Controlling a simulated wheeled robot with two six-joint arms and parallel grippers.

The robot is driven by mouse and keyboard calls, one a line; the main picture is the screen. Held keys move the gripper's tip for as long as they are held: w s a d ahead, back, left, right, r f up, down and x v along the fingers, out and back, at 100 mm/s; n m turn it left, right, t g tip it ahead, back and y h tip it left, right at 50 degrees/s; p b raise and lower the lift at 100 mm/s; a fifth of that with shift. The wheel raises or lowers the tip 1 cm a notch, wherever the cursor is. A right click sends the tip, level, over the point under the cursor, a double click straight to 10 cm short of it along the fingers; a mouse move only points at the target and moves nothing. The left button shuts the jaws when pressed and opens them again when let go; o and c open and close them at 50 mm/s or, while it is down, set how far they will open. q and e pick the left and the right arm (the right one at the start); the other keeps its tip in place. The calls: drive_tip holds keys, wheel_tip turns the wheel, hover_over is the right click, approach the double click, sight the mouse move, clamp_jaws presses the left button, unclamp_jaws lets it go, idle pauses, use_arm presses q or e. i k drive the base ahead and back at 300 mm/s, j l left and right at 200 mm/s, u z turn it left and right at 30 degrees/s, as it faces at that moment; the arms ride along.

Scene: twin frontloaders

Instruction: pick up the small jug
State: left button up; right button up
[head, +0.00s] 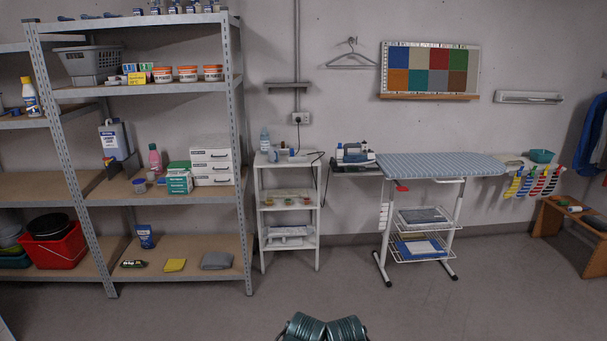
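I cannot clearly make out a small jug. A small pale blue vessel (273,155) on the top of the narrow white shelf unit (262,183) may be it, but it is too small to tell. A clear bottle (265,141) stands just behind it, and small blue items (291,151) are to its right. Neither of my grippers shows; only dark teal parts, probably of my own body, show at the bottom edge.
The metal rack (240,150) on the left holds boxes, bottles and a red basin (55,248). An ironing board (440,165) stands to the right of the white unit, with an iron (353,152) at its left end. The grey floor (330,285) in front is clear.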

sight(272, 152)
drive_tip(key=i+j+u, duration=0.1)
drive_tip(key=i+u, duration=0.3)
drive_tip(key=i, duration=1.35)
drive_tip(key=i+j+z, duration=0.1)
drive_tip(key=i+z, duration=0.3)
drive_tip(key=i, duration=0.2)
drive_tip(key=i+j+z, duration=0.35)
drive_tip(key=i, duration=0.25)
drive_tip(key=i+j+z, duration=0.4)
drive_tip(key=i+j, duration=0.05)
drive_tip(key=i, duration=0.15)
